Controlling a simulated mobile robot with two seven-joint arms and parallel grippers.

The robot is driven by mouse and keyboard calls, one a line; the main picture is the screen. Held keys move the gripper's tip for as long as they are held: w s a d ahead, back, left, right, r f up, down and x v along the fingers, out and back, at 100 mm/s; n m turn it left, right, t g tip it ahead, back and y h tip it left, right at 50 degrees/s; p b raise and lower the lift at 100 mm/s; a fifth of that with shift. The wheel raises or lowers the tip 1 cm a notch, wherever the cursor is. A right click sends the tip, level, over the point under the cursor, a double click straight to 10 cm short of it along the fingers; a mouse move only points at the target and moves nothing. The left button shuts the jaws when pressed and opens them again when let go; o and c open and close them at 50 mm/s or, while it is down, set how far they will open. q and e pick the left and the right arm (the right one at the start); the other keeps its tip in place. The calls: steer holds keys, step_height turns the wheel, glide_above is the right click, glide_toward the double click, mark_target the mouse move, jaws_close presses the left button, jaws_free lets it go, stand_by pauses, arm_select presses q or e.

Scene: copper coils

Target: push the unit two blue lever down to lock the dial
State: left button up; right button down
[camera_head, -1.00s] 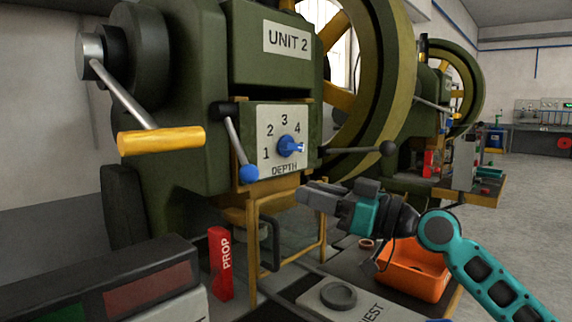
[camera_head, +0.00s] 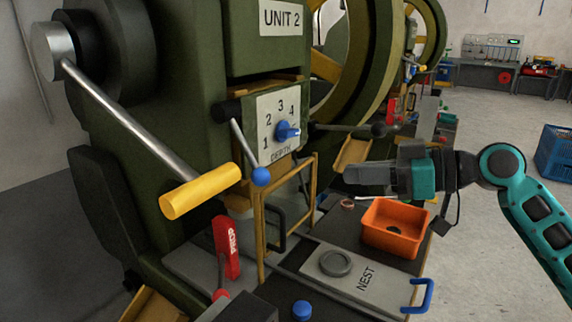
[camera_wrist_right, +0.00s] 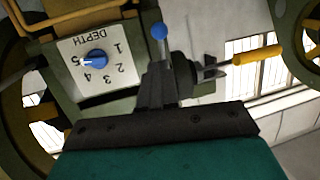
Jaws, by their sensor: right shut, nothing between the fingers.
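The unit two blue lever is a thin metal rod with a blue ball end (camera_head: 261,176). It hangs from a dark hub left of the dial plate and slants down to the right. The ball also shows in the right wrist view (camera_wrist_right: 159,31), just beyond the fingertips. The blue dial (camera_head: 283,131) sits on the white DEPTH plate, its pointer towards the right, near 5. My right gripper (camera_head: 350,174) is shut and empty, right of the lever and apart from it. Its dark fingers show in the wrist view (camera_wrist_right: 156,85). My left gripper is not in view.
A yellow-handled crank (camera_head: 200,190) sticks out left of the lever. A yellow guard frame (camera_head: 262,235) stands below the dial, with a red PROP block (camera_head: 227,248) beside it. A black-knobbed lever (camera_head: 378,130) juts out right of the dial. An orange bin (camera_head: 395,228) lies below my gripper.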

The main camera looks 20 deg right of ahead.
mark_target(269, 177)
steer(key=p+x, duration=0.2)
steer(key=x, duration=1)
steer(key=shift+w+a, duration=0.15)
steer(key=shift+a, duration=0.05)
steer(key=shift+w+a+f, duration=0.2)
steer(key=shift+w+a, duration=0.2)
steer(key=shift+a, duration=0.05)
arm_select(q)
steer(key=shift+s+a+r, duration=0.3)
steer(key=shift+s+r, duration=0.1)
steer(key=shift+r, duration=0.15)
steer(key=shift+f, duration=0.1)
arm_select(e)
steer(key=shift+f, duration=0.1)
arm_select(q)
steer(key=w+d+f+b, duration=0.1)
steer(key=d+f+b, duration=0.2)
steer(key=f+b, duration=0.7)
steer(key=b, duration=0.5)
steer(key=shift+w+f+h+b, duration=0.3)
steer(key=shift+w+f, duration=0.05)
arm_select(e)
steer(key=w+a+f+t+y, duration=0.2)
steer(key=w+a+f, duration=0.1)
steer(key=w+f, duration=0.1)
steer(key=shift+w+a+n+y, duration=0.2)
steer(key=shift+a+n+y, duration=0.1)
steer(key=shift+y, duration=0.1)
steer(key=shift+f, duration=0.1)
